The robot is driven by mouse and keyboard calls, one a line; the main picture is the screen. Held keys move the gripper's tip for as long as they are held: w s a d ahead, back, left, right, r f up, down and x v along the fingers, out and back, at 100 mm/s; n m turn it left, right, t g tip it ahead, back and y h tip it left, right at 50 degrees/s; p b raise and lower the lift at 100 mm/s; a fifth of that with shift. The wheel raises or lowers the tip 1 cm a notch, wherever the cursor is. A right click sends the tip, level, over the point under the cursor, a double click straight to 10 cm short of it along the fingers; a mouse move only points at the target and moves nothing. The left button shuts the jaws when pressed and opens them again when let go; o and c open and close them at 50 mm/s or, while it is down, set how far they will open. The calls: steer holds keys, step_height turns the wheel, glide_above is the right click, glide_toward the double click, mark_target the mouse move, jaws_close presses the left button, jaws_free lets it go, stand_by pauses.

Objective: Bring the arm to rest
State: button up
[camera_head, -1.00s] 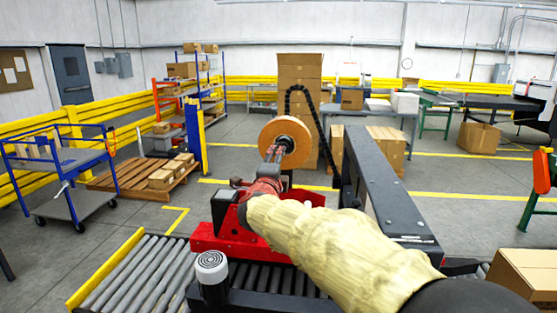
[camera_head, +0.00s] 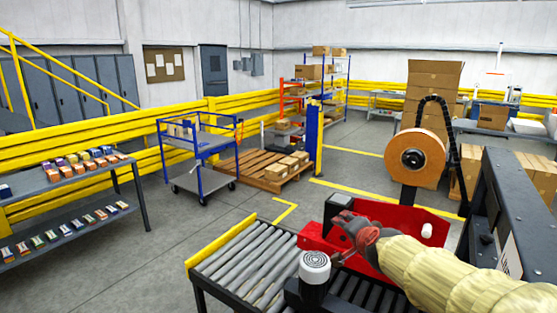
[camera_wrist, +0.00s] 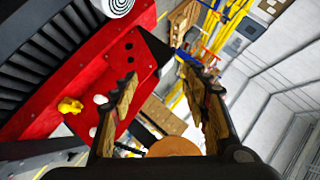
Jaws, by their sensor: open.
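My arm, in a pale yellow sleeve, reaches in from the lower right of the head view. My gripper (camera_head: 342,256) is at its end, small and partly lost against the red machine part (camera_head: 318,238). In the wrist view my gripper (camera_wrist: 158,72) has its two fingers spread, with nothing held between them. The red part (camera_wrist: 118,75) lies beyond and to the left of the fingers there. Contact between the gripper and the machine cannot be told.
A roller conveyor (camera_head: 240,262) and a motor with a white cap (camera_head: 315,268) lie close to the gripper. A large brown roll (camera_head: 417,158) and a dark machine frame (camera_head: 515,205) stand to the right.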

steer(key=s+a+f+n+g+y, duration=0.1)
steer(key=s+a+f+n+g, duration=0.2)
steer(key=s, duration=0.8)
steer(key=s+a+f+n+g+y, duration=0.1)
steer(key=s+f+n+g, duration=0.35)
steer(key=s, duration=0.65)
steer(key=s+d+n+h, duration=0.2)
steer(key=s+d+n, duration=0.1)
steer(key=s, duration=1.2)
steer(key=shift+f+n, duration=0.25)
steer(key=shift+n, duration=0.1)
